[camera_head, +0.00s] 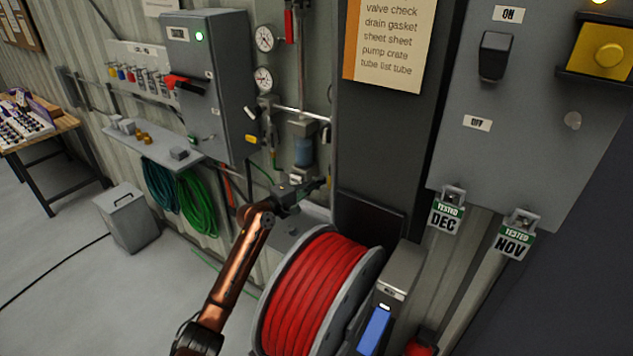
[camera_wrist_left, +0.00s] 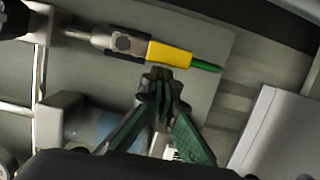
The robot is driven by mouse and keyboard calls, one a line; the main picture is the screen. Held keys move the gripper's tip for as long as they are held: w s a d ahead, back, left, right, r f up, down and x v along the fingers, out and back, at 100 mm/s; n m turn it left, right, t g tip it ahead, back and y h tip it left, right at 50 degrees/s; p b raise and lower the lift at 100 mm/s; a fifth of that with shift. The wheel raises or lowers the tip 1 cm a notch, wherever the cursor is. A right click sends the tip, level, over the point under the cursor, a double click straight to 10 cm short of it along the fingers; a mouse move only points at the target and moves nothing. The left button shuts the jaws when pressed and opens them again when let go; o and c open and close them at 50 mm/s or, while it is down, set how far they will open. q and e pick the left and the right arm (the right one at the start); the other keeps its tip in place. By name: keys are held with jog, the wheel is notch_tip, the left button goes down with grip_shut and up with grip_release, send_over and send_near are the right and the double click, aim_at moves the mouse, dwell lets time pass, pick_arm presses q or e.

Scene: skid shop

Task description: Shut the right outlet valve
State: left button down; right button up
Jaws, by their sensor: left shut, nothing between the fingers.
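In the left wrist view, a valve (camera_wrist_left: 122,44) has a metal body and a yellow lever handle (camera_wrist_left: 171,54). The handle lies in line with the pipe and the green hose end (camera_wrist_left: 207,66). My left gripper (camera_wrist_left: 161,74) is shut and empty, with its tips right at the handle's edge; I cannot tell whether they touch. In the head view my left gripper (camera_head: 317,185) is in front of the wall, just below and right of a blue filter bowl (camera_head: 304,151). The valve is too small to make out clearly there. My right gripper is not in view.
A red hose reel (camera_head: 315,290) stands close beside my left arm. A grey switch box (camera_head: 211,85) with a red handle hangs at left, above coiled green hoses (camera_head: 199,203). A dark post (camera_head: 385,130) stands right of the filter. Open floor lies at lower left.

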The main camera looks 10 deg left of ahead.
aim_at(333, 185)
pick_arm(q)
jog(key=shift+d+n, duration=0.15)
jog(key=shift+n, duration=0.15)
jog(key=shift+s+d+f+n+p, duration=0.15)
jog(key=shift+d+n+p, duration=0.05)
jog(key=shift+n+p, duration=0.4)
jog(key=shift+s+d+f+n+p, duration=0.1)
jog(key=shift+d+n+p, duration=0.1)
jog(key=shift+n+p, duration=0.15)
jog(key=shift+s+d+n+t+p, duration=0.25)
jog(key=shift+d+n+t+p, duration=0.25)
jog(key=shift+n+p, duration=0.4)
jog(key=shift+s+d+f, duration=0.15)
jog(key=shift+d, duration=0.25)
jog(key=shift+s+d+p, duration=0.1)
jog(key=shift+d+p, duration=0.1)
jog(key=shift+p, duration=0.15)
jog(key=shift+d, duration=0.15)
dwell(0.6)
jog(key=shift+f, duration=0.1)
